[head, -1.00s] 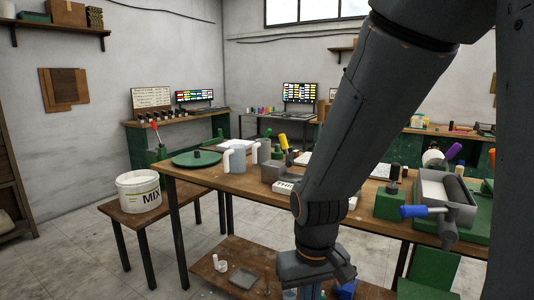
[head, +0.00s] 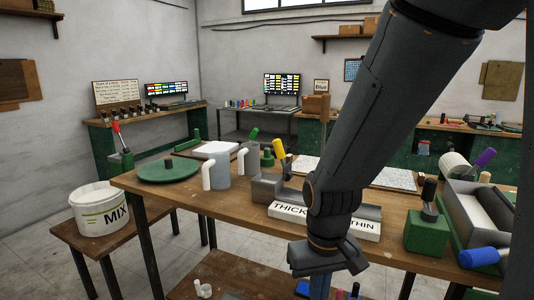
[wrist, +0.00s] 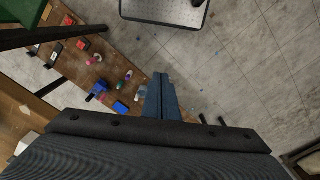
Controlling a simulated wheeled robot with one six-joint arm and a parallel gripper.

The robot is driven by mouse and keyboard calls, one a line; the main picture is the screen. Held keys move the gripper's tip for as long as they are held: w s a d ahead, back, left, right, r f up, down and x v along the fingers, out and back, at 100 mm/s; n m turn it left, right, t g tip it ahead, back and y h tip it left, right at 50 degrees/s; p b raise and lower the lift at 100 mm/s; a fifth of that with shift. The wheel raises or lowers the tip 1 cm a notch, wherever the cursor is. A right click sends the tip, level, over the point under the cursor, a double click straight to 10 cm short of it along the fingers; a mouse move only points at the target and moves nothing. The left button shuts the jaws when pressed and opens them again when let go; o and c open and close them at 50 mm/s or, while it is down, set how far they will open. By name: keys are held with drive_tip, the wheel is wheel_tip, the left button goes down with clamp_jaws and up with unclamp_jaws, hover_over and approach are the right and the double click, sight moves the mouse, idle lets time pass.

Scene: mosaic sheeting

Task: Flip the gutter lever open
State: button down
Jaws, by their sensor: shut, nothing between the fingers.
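Several coloured levers show in the head view, and I cannot tell for sure which is the gutter lever. A yellow-handled lever (head: 279,147) stands tilted at the grey trough (head: 266,187) behind a white THICK/THIN label (head: 290,210). A red-handled lever (head: 116,128) stands upright at the far left. A purple-handled lever (head: 484,159) and a blue handle (head: 479,257) are at the machine on the right. My gripper (head: 320,286) hangs pointing down at the near side of the table, away from all of them. In the wrist view its fingers (wrist: 161,95) are together and empty.
The wooden worktable (head: 150,192) carries a green turntable (head: 168,171), a grey jug (head: 218,168) and a green block (head: 427,234). A MIX bucket (head: 100,209) stands on a low bench at left. Small items lie on the lower shelf (wrist: 90,75). Tiled floor is open in front.

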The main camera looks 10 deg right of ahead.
sight(282, 160)
drive_tip(key=w+a+r+n+t+p, duration=0.1)
drive_tip(key=w+a+r+n+t, duration=0.15)
drive_tip(key=w, duration=0.65)
drive_tip(key=w+a+r+n+t+p, duration=0.1)
drive_tip(key=w+a+n+t, duration=0.15)
drive_tip(key=w, duration=0.65)
drive_tip(key=w+a+r+n+t+p, duration=0.1)
drive_tip(key=w+a+r+n+t, duration=0.2)
drive_tip(key=w, duration=0.6)
drive_tip(key=w+a+r+n+t+h+p, duration=0.2)
drive_tip(key=w+r+n+t+h, duration=0.4)
drive_tip(key=w+r+h, duration=0.3)
drive_tip(key=w+h+p, duration=0.1)
drive_tip(key=w, duration=0.1)
drive_tip(key=shift+w+a+n+h, duration=0.25)
drive_tip(key=shift+w+n+h, duration=0.05)
drive_tip(key=shift+w+n, duration=0.1)
drive_tip(key=shift+t, duration=0.3)
drive_tip(key=w+d+r+p, duration=0.1)
drive_tip(key=w+d+p, duration=0.3)
drive_tip(key=d, duration=0.5)
drive_tip(key=w, duration=0.2)
drive_tip(key=shift+w+d+r+p, duration=0.2)
drive_tip(key=shift+w+p, duration=0.1)
drive_tip(key=shift+w, duration=0.1)
